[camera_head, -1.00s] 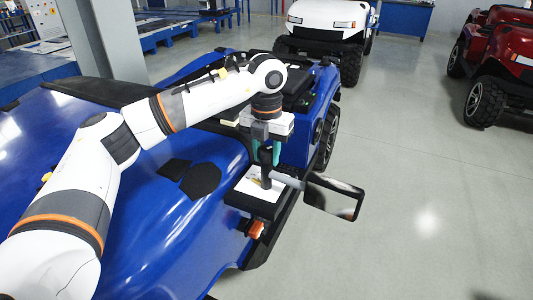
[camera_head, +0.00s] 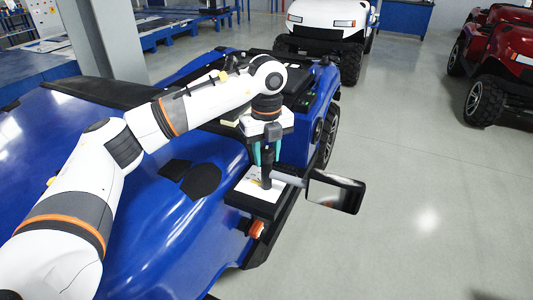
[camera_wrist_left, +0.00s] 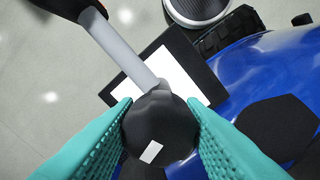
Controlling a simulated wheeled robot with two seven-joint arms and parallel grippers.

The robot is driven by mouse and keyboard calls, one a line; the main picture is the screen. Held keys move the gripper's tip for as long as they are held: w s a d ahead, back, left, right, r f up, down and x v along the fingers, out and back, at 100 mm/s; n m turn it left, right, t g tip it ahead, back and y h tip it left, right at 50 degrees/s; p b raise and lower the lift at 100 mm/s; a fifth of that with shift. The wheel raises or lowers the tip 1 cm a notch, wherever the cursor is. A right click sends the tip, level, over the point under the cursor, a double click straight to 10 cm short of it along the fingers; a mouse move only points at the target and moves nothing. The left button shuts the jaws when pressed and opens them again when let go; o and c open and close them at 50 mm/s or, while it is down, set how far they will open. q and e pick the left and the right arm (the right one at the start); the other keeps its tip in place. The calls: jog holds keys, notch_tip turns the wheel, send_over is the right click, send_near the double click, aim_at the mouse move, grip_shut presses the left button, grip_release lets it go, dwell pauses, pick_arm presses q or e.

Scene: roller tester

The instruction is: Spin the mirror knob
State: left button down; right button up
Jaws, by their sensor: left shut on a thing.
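The mirror knob (camera_wrist_left: 160,125) is a round black piece with a white mark on top. In the left wrist view it sits between my two teal fingers. My left gripper (camera_head: 266,160) points down over the vehicle's side and is shut on the knob. A grey rod (camera_wrist_left: 118,45) runs from the knob to the mirror (camera_head: 336,192), which juts out to the right of the blue vehicle. A black base with a white top (camera_head: 243,192) lies below the knob. My right gripper is not in view.
The blue vehicle body (camera_head: 140,220) fills the left and middle. An orange lamp (camera_head: 256,229) is on its side near the base. Grey floor (camera_head: 430,170) is open to the right, with a white vehicle (camera_head: 327,25) and a red one (camera_head: 505,60) behind.

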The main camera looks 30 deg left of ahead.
pick_arm(q)
jog(key=n, duration=0.6)
jog(key=shift+p, duration=0.3)
jog(key=shift+n, duration=0.3)
jog(key=n+p, duration=0.1)
jog(key=n, duration=0.3)
jog(key=shift+r, duration=0.1)
jog(key=n, duration=0.3)
jog(key=shift+n, duration=0.4)
jog(key=shift+p, duration=0.3)
